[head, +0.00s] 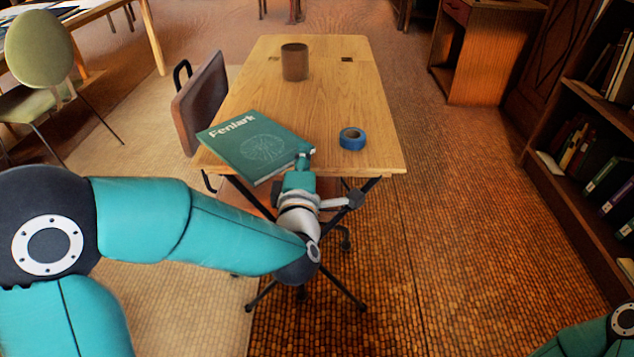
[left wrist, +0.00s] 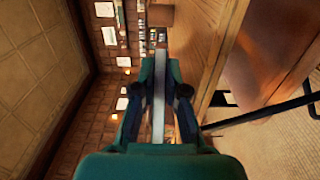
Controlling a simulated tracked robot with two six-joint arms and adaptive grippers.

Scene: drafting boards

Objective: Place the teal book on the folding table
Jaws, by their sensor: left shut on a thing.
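The teal book (head: 255,146) shows in the head view with its cover, marked "Fenlark", facing up. It lies level over the near left corner of the folding table (head: 350,95), partly past the table's edges. My left gripper (head: 306,154) is shut on the book's near right part. In the left wrist view the book (left wrist: 159,85) is a thin pale strip edge-on between the fingers (left wrist: 160,95). There the table edge (left wrist: 212,85) is apart from it, so the book appears held a little above the top. My right gripper is out of view.
On the table, a blue tape roll (head: 352,139) lies right of the book and a brown cup (head: 294,62) stands farther back. A brown chair (head: 203,100) is against the left side. A bookshelf (head: 570,165) stands at right. The tabletop's middle is clear.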

